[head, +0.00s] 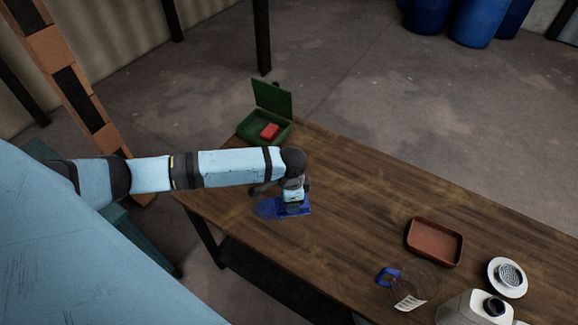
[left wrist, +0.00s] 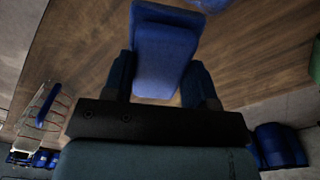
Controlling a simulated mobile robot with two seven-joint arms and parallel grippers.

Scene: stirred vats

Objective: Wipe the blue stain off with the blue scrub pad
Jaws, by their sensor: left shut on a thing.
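The blue stain (head: 267,208) is a dark blue patch on the wooden table near its left end. The blue scrub pad (head: 303,211) is at the stain's right side, low over the table. My left gripper (head: 293,197) is shut on the pad from above. I cannot tell whether the pad presses on the wood. In the left wrist view the pad (left wrist: 160,55) sits between my two fingers, and a bit of blue (left wrist: 208,4) shows at the top edge. The pad and gripper may hide part of the stain. My right gripper is not in view.
A green box (head: 262,130) with a raised lid holds a red block (head: 269,131) at the table's far left corner. A reddish tray (head: 435,242), a clear blue-handled vessel (head: 388,276), a white round dish (head: 507,278) and a white container (head: 470,309) stand at the right. The middle is clear.

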